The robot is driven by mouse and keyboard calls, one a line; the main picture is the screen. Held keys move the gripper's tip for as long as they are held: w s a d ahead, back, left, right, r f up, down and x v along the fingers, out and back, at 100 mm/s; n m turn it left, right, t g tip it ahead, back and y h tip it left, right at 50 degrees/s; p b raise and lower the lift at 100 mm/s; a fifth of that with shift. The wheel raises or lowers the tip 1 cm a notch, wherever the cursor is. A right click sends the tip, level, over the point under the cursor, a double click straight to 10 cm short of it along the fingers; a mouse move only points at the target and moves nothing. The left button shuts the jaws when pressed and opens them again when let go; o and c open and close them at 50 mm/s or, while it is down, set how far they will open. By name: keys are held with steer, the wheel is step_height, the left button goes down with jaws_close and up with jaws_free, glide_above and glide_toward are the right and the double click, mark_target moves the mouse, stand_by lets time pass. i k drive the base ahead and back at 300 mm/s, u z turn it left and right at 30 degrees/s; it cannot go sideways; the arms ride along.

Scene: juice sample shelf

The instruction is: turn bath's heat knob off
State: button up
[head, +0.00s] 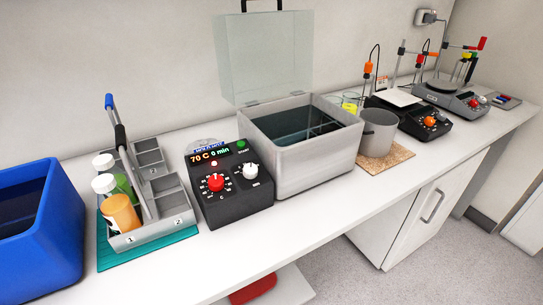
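The bath (313,165) is a grey, box-shaped tank with dark liquid inside. Its clear lid (266,58) stands open and upright at the back. A dark control unit (240,205) stands against the left of the tank. Its display (211,153) reads 70 C and 0 min. The red heat knob (215,182) is on the left of the sloped face, above a C scale. A white knob (250,171) marked min is to its right. A green button (241,145) is near the top right. My gripper is not in this view.
A grey bottle carrier (177,219) stands on a teal mat left of the control unit. A blue bin (60,262) is at the far left. A grey pot (377,132) on a cork mat and hotplates (428,122) stand to the right. Bare counter lies in front.

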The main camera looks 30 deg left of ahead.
mark_target(216, 182)
steer(key=z, duration=0.2)
steer(key=i, duration=0.7)
steer(key=u, duration=0.8)
steer(key=i, duration=0.7)
steer(key=u, duration=0.85)
